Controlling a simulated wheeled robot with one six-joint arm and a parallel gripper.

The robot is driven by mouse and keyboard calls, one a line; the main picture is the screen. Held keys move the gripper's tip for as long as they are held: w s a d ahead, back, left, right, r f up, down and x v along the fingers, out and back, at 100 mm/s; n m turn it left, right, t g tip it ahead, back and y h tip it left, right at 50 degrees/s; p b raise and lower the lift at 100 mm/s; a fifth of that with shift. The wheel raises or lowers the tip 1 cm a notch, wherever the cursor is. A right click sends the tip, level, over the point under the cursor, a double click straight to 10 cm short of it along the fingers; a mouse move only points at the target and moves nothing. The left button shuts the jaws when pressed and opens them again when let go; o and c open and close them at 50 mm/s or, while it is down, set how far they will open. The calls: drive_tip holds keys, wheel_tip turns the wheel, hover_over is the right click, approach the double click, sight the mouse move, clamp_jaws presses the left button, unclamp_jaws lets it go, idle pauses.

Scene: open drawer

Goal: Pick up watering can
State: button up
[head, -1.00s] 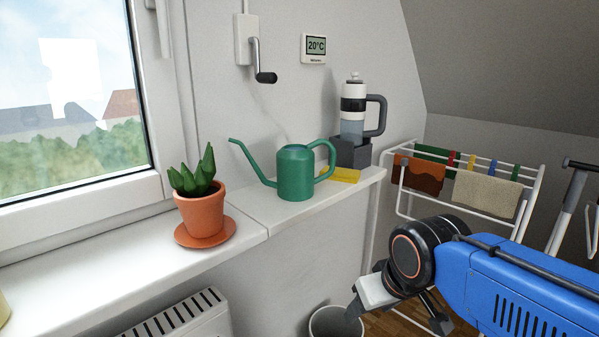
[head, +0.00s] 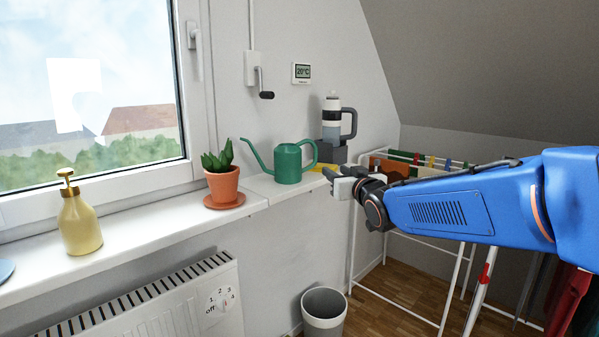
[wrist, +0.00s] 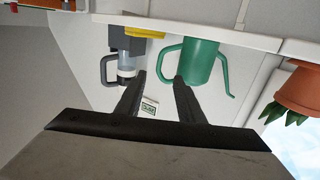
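The green watering can (head: 288,164) stands upright on the white windowsill, spout to the left and loop handle to the right. It also shows, upside down, in the wrist view (wrist: 202,62), with its handle close to one fingertip. My gripper (head: 338,180) is at the sill's right end, to the right of the can's handle. In the wrist view my gripper (wrist: 159,80) has its two dark fingers apart with nothing between them. I cannot tell whether a finger touches the handle.
A potted plant (head: 222,186) stands left of the can. A bottle with a grey handle (head: 332,118) on a dark block and a yellow item (wrist: 145,34) are near the gripper.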

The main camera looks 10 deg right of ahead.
approach(316, 158)
drive_tip(key=w, duration=0.5)
drive_tip(key=shift+w+a+r, duration=0.1)
drive_tip(key=shift+a+r, duration=0.05)
drive_tip(key=shift+a, duration=0.1)
drive_tip(key=shift+w+a+f, duration=0.1)
drive_tip(key=shift+w+a, duration=0.05)
drive_tip(key=shift+w, duration=0.75)
drive_tip(key=shift+w+a+f, duration=0.1)
drive_tip(key=shift+w+a, duration=0.05)
drive_tip(key=shift+w, duration=0.8)
drive_tip(key=shift+w+a+f, duration=0.1)
drive_tip(key=shift+w+a, duration=0.05)
drive_tip(key=shift+w, duration=0.75)
clamp_jaws()
drive_tip(key=shift+r, duration=0.1)
